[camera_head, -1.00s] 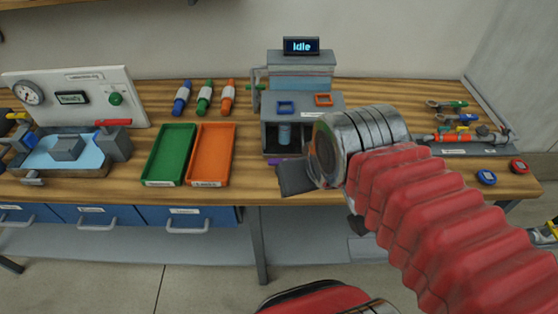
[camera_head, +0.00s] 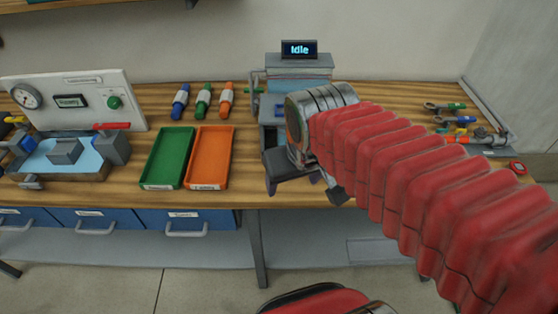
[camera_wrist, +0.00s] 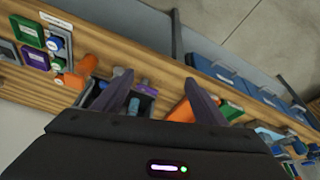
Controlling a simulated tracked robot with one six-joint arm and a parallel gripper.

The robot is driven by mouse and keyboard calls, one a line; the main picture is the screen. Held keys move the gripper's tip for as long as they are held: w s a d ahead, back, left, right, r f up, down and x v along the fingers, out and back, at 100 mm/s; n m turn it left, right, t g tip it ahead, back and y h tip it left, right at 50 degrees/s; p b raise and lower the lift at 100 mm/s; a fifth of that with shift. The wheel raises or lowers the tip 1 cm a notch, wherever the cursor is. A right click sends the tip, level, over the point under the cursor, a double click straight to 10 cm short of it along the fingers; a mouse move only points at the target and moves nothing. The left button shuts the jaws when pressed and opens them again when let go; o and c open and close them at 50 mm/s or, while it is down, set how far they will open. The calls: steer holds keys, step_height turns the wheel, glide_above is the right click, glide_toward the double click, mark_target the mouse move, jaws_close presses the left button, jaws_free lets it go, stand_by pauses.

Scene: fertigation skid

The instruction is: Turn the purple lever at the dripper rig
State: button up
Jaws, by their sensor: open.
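The dripper rig (camera_head: 300,74) is a grey stand with an "Idle" display at the middle back of the bench; my arm hides much of its lower front. In the wrist view, a small purple part (camera_wrist: 146,88), which looks like the purple lever, shows at the rig's dark opening, between my fingers in the picture. My gripper (camera_wrist: 156,80) is open and empty, its two dark fingers spread and pointing toward the bench. In the head view it is low in front of the rig, mostly hidden behind my wrist. I cannot tell contact with the lever.
A green tray (camera_head: 148,158) and an orange tray (camera_head: 227,160) lie left of the rig, with several coloured bottles (camera_head: 203,102) behind them. A gauge panel and basin (camera_head: 45,158) stand at the far left. Tools (camera_head: 447,107) and a pipe lie at the right.

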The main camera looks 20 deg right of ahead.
steer(key=w+m+h, duration=0.1)
steer(key=w+m, duration=0.2)
steer(key=w, duration=0.9)
steer(key=shift+d, duration=0.35)
steer(key=x, duration=1.3)
steer(key=shift+w+d+f, duration=0.1)
steer(key=shift+w+f, duration=0.15)
steer(key=shift+w, duration=0.05)
steer(key=shift+c, duration=0.5)
steer(key=c, duration=0.7)
